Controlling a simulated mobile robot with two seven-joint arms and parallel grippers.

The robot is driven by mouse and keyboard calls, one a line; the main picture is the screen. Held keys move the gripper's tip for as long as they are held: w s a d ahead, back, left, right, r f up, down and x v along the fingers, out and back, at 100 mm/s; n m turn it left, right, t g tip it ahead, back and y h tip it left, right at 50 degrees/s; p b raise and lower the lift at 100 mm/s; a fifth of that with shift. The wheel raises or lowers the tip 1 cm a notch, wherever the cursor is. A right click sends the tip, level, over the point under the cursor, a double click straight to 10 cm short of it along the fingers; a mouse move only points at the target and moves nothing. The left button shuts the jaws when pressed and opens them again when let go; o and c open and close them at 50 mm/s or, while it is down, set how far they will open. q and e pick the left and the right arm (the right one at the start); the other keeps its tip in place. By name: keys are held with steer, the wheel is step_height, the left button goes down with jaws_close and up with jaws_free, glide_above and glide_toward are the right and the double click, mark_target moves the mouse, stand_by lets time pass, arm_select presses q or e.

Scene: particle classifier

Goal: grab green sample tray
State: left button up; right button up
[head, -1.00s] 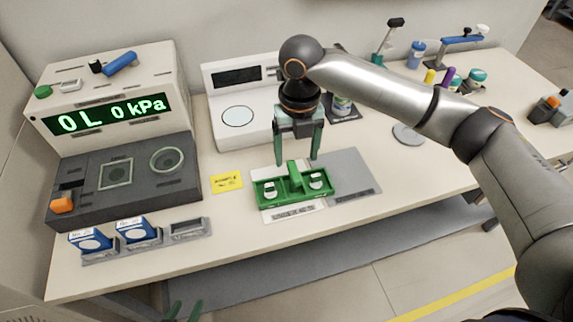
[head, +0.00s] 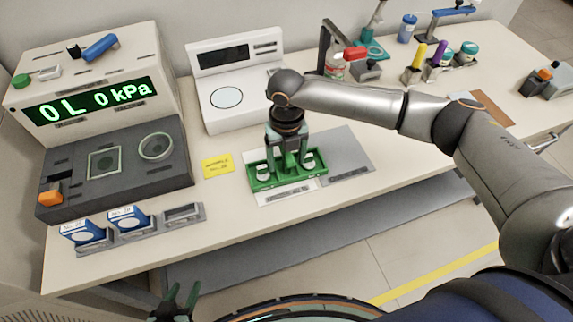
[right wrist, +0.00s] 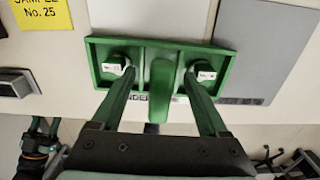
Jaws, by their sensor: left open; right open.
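The green sample tray (head: 292,181) lies on a white sheet on the bench, and it also shows in the right wrist view (right wrist: 165,42). It has a raised central handle (right wrist: 160,85) and a small white-topped sample (right wrist: 114,66) in each side compartment. My right gripper (head: 287,158) points down over the tray, open. In the right wrist view its two fingers (right wrist: 159,74) stand on either side of the handle, with gaps to it. Whether the fingertips touch the tray floor cannot be told. My left gripper (head: 180,297) is open and empty at the bottom, in front of the bench.
A grey plate (head: 347,155) lies right of the tray, a yellow note (head: 217,165) to its left. A white scale (head: 235,90) stands behind. A pressure device (head: 95,120) and blue boxes (head: 128,219) are at left. Bottles (head: 467,53) stand at the back right.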

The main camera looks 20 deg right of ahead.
steer(key=shift+f, duration=0.6)
jaws_close()
steer(key=shift+r, duration=0.2)
